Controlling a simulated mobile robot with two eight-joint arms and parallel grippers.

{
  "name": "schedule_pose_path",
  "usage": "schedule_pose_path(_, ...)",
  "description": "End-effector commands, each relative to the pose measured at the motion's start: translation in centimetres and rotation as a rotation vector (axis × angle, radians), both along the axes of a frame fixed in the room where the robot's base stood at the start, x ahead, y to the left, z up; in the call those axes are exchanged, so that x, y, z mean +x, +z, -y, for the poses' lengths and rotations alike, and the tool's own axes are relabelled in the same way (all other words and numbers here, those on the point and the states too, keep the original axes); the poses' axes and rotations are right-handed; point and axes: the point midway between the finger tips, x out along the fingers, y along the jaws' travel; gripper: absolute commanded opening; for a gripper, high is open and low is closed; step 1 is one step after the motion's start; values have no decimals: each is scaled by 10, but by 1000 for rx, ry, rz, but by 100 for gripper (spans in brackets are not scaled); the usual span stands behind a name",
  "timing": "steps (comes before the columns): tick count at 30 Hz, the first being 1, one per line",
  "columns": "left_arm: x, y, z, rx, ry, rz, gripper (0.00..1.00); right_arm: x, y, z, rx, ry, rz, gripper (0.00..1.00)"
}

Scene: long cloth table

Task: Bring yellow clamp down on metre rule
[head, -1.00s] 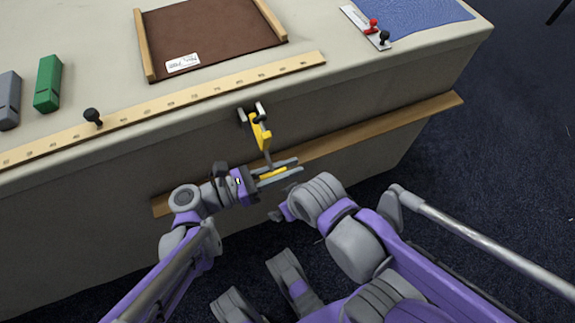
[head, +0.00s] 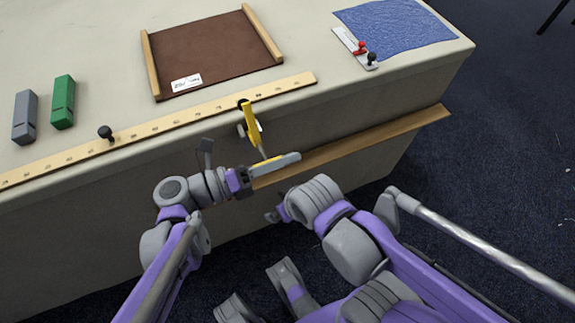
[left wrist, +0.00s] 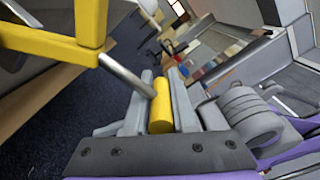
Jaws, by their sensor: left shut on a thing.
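The yellow clamp (head: 251,122) is tilted at the table's front edge, with its black-tipped upper end overlapping the near edge of the metre rule (head: 190,116) in the head view. I cannot tell whether it touches. My left gripper (head: 276,164) is shut on the clamp's yellow grip, below the table edge. In the left wrist view, the yellow grip (left wrist: 161,108) lies between the fingers, with a metal rod (left wrist: 126,76) running to the clamp's yellow frame (left wrist: 55,42). The rule lies along the front edge.
A black knob (head: 105,132) stands at the rule. A green block (head: 63,102) and a grey block (head: 25,117) sit at left. A brown board (head: 210,52), a red-and-black-knobbed plate (head: 352,46) and a blue cloth (head: 395,28) lie behind. A wooden ledge (head: 370,137) runs along the table's front.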

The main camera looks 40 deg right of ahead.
Motion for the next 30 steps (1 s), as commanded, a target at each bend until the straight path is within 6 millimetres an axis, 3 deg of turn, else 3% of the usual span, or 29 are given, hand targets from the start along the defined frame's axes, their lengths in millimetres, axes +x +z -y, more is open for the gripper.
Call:
schedule_pose_path(6,13,27,3,-2,3,4,0,-1,15,0,0,0,5,100)
schedule_pose_path(17,43,58,10,0,3,4,0,-1,28,0,0,0,10,100)
schedule_pose_path(25,41,56,10,-1,1,4,48,-1,27,0,0,0,9,100)
schedule_pose_path(30,41,56,10,-1,1,4,52,-1,27,0,0,0,9,100)
